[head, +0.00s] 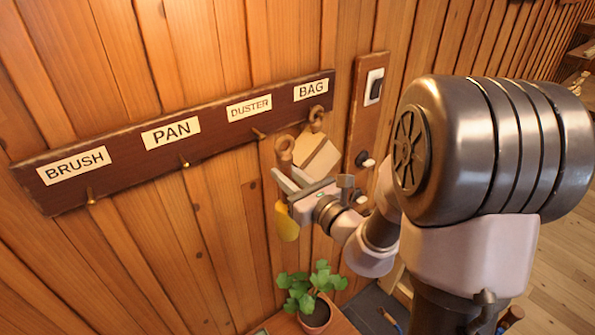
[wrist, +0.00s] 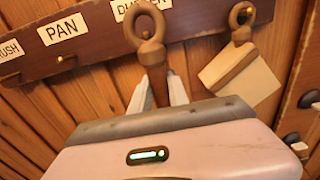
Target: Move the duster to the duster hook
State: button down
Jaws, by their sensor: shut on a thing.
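The duster has a wooden ring at its top (head: 284,147) and a yellow lower end (head: 287,222). My gripper (head: 286,180) is shut on its handle, below the ring, and holds it in front of the wall. The ring stands above the fingers in the wrist view (wrist: 151,52), where the yellow end is hidden. The duster hook (head: 258,134) is a small brass peg under the DUSTER label (head: 249,108). It is bare in the head view, and the ring shows just below and right of it.
A dark hook board (head: 222,116) runs along the plank wall. A cream and brown item (head: 319,155) hangs under the BAG label, close right of the duster. The PAN hook (head: 184,161) and BRUSH hook (head: 91,197) are empty. A potted plant (head: 312,304) stands below.

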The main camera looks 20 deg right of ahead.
jog(key=shift+w+a+r, duration=0.1)
jog(key=shift+w+a, duration=0.1)
jog(key=shift+a, duration=0.3)
jog(key=shift+w+a, duration=0.15)
jog(key=shift+a, duration=0.3)
jog(key=shift+w+p, duration=0.3)
jog(key=shift+w, duration=0.55)
jog(key=w+a+f, duration=0.1)
jog(key=w, duration=0.5)
jog(key=shift+w+a+f, duration=0.2)
jog(key=shift+a+f, duration=0.2)
jog(key=c, duration=1.2)
grip_release()
